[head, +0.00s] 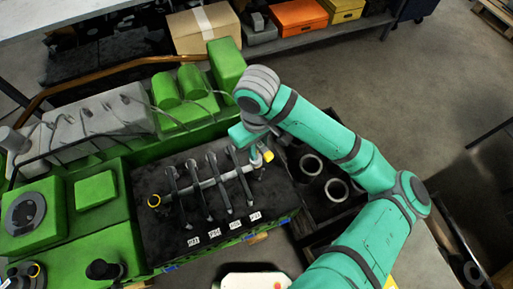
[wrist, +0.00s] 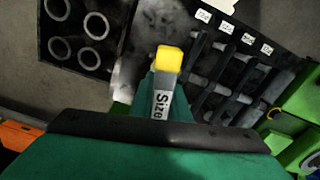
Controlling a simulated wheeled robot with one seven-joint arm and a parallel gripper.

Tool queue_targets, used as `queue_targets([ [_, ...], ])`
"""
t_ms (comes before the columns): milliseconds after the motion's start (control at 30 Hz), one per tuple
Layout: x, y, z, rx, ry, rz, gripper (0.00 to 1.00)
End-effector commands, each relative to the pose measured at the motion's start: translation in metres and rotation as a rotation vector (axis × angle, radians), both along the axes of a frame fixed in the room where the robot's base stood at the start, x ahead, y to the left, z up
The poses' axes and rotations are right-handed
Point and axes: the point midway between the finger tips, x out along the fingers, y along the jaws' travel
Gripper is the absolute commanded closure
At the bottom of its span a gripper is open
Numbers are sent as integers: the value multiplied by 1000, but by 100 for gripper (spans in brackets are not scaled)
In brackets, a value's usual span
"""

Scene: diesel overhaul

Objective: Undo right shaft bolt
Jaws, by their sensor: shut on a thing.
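My gripper (head: 256,143) is over the right end of the rocker shaft (head: 205,184) and shut on a tool. In the wrist view my gripper (wrist: 164,96) holds this grey tool (wrist: 161,103), which has a "Size" label and a yellow end (wrist: 169,58). The yellow end also shows in the head view (head: 267,155), close to the shaft's right end. The right shaft bolt is hidden at the tool, and I cannot tell whether the tool touches it.
The green engine (head: 122,214) surrounds the dark bed under the shaft. Several white labels (head: 214,233) lie along its front. A dark crate with pale cylinders (head: 311,165) stands to the right. A cardboard box (head: 203,28) is on the back shelf.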

Motion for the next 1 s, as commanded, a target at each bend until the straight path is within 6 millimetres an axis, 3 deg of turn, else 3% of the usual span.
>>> queue_targets([
  [1000, 3, -1, 2, 1, -5, 1168, 100],
])
